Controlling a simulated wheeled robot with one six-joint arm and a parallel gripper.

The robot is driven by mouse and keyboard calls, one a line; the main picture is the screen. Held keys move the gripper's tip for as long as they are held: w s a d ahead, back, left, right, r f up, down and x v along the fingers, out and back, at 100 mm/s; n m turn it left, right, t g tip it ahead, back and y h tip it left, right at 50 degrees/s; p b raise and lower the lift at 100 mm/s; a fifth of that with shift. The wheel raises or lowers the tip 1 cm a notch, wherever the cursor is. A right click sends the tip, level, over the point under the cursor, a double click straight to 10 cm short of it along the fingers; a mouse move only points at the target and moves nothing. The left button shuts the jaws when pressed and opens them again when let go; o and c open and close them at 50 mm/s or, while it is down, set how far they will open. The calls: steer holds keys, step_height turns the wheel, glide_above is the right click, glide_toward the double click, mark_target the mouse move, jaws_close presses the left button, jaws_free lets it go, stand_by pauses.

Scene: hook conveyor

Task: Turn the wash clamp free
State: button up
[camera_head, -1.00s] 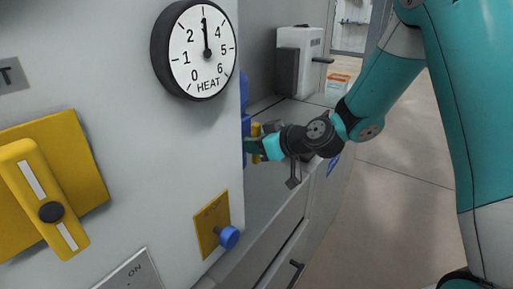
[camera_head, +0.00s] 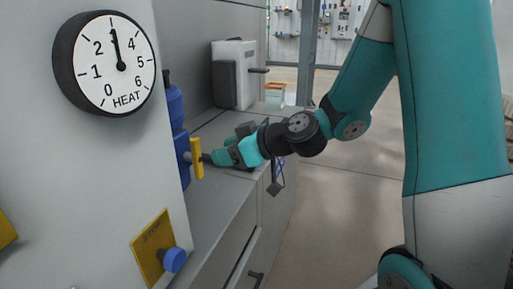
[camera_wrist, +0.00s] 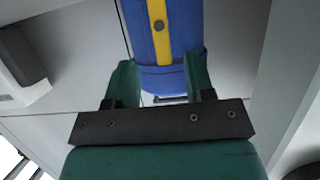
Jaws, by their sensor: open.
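A blue fitting (camera_head: 176,128) with a yellow bar handle (camera_head: 197,158), which looks like the wash clamp, stands behind the grey panel's right edge. The panel hides part of it. In the head view the bar stands about upright. My gripper (camera_head: 208,158) is just right of the handle, its tips close to it. In the wrist view, my open gripper (camera_wrist: 160,78) has its two green fingers apart, with the blue fitting (camera_wrist: 140,25) and the yellow bar (camera_wrist: 160,28) just beyond and between the tips. I cannot tell whether they touch.
A HEAT dial (camera_head: 105,62) and a yellow plate with a blue knob (camera_head: 174,260) are on the near panel. A grey counter (camera_head: 213,205) runs below my gripper. A white box with a lever (camera_head: 234,72) stands behind. Open floor lies to the right.

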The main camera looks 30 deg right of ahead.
steer(key=b+v, duration=0.3)
steer(key=v, duration=0.5)
steer(key=shift+b, duration=0.3)
steer(key=shift+s, duration=0.1)
